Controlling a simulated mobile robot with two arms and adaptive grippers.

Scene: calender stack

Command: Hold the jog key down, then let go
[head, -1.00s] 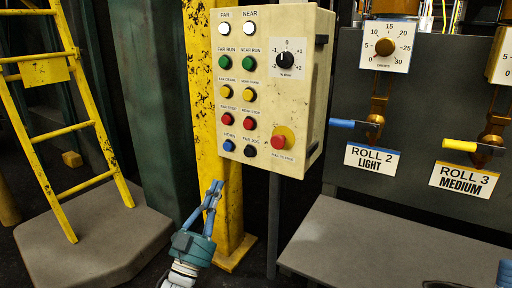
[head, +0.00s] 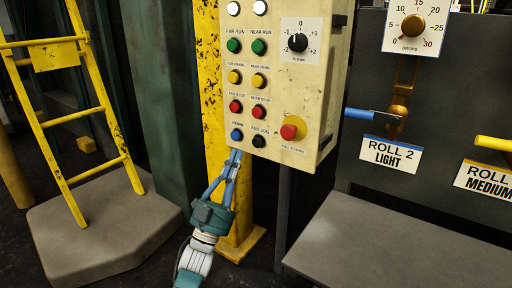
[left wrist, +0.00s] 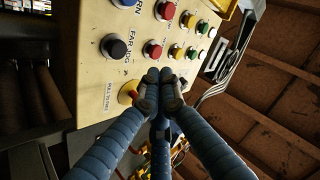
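The FAR JOG key is a black round button (head: 258,141) at the bottom of the right column on the cream control panel (head: 318,110). In the left wrist view the black jog key (left wrist: 114,47) is up and left of the fingertips. My left gripper (head: 236,154) is at the panel's lower edge, below and left of the jog key and below the blue HORN button (head: 237,134). I see no contact with the key. My right gripper is out of view.
Red stop buttons (head: 258,112) sit just above the jog key. A red mushroom button on a yellow base (head: 292,129) is to its right. A yellow post (head: 211,105) stands behind the panel. ROLL 2 has a blue-handled lever (head: 360,114) at right.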

